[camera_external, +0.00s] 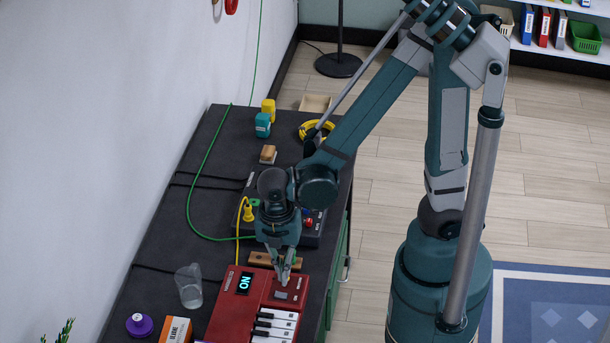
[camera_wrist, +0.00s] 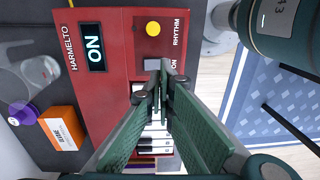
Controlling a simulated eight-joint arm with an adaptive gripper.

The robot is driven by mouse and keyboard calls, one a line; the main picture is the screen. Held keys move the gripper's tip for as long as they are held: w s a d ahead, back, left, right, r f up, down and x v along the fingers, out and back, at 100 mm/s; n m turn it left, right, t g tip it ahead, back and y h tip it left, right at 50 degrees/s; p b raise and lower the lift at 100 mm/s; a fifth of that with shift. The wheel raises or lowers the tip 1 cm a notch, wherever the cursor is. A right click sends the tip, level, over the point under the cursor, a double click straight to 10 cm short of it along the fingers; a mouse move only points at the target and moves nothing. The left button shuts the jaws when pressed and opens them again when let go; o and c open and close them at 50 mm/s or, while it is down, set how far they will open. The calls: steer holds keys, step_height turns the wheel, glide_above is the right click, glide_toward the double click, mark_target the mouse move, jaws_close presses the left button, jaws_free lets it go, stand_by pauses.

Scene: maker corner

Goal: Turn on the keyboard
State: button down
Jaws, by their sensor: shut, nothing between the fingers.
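The red keyboard (camera_external: 226,318) lies on the dark bench, with white and black keys on its near side. Its display (camera_external: 244,283) is lit and reads ON; the same word shows in the wrist view (camera_wrist: 94,47). A grey button (camera_external: 281,295) is set in the red panel, beside a label ending in ON in the wrist view. My gripper (camera_external: 284,281) is shut and empty, pointing down over the panel at this button. In the wrist view its fingertips (camera_wrist: 159,72) partly cover the button. I cannot tell whether they touch it.
A clear cup (camera_external: 189,286), a purple-lidded container (camera_external: 139,325) and an orange box (camera_external: 175,331) stand left of the keyboard. A dark box with knobs (camera_external: 311,226) and cables lie behind it. A yellow round knob (camera_wrist: 153,28) is near the button.

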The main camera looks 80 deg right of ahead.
step_height(320, 180, up, 8)
steer(key=s+p, duration=0.1)
steer(key=p, duration=0.1)
stand_by(0.4)
stand_by(0.7)
steer(key=d+r+m+t, duration=0.4)
steer(key=d+r+m, duration=0.2)
steer(key=r+m, duration=0.2)
steer(key=w+d+r+m+t, duration=0.1)
steer(key=d+r+m+t, duration=0.2)
steer(key=d+r+m, duration=0.3)
steer(key=shift+r+m+t, duration=0.4)
steer(key=shift+r+m, duration=0.5)
steer(key=shift+m, duration=1.1)
